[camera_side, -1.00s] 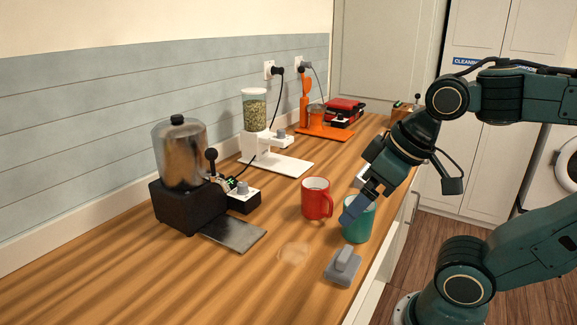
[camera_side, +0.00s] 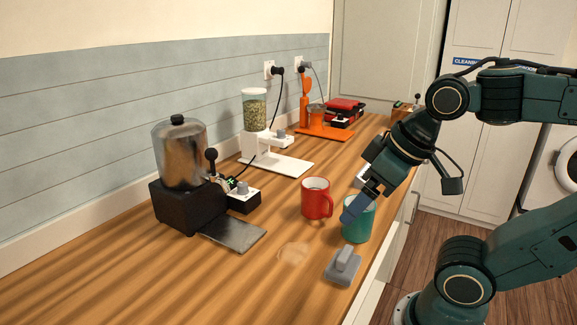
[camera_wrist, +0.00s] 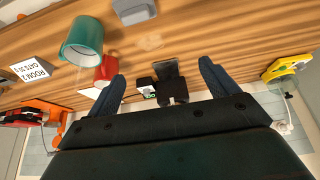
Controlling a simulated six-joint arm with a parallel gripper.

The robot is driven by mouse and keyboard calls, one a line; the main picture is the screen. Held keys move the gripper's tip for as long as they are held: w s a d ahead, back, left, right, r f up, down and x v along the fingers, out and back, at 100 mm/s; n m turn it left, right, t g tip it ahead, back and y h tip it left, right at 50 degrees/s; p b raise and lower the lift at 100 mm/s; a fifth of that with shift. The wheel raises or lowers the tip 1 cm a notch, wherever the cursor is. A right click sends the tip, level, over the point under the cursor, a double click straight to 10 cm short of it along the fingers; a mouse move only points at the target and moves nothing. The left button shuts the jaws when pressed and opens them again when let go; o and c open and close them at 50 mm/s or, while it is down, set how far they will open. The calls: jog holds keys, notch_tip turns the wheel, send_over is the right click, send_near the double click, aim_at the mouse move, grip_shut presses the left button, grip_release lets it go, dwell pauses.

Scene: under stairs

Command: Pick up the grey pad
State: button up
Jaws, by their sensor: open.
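The grey pad (camera_side: 343,266), a flat block with a raised grip on top, lies on the wooden counter near its front edge. It also shows at the top edge of the wrist view (camera_wrist: 134,11), partly cut off. My gripper (camera_side: 352,212) is above the counter, farther back than the pad, and overlaps the teal mug (camera_side: 357,228) in the side view. In the wrist view its two blue fingers (camera_wrist: 160,78) are spread apart with nothing between them at the tips. The pad lies clear of both fingers.
A pale spill patch (camera_side: 293,253) lies left of the pad. A red mug (camera_side: 317,198) stands by the teal one. A black dispenser (camera_side: 188,205) and a white grain dispenser (camera_side: 254,135) stand along the wall. A yellow thing (camera_wrist: 284,70) shows at right in the wrist view.

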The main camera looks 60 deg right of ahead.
jog(key=shift+c, duration=0.2)
jog(key=n+g+y, duration=0.5)
jog(key=n+g, duration=0.1)
jog(key=n, duration=1.2)
send_near(347, 248)
notch_tip(347, 248, up, 3)
jog(key=shift+d+f+n, duration=0.2)
jog(key=shift+d+n, duration=0.1)
jog(key=shift+d, duration=0.05)
jog(key=shift+h, duration=0.3)
jog(key=shift+x, duration=4.25)
jog(key=shift+a, duration=0.1)
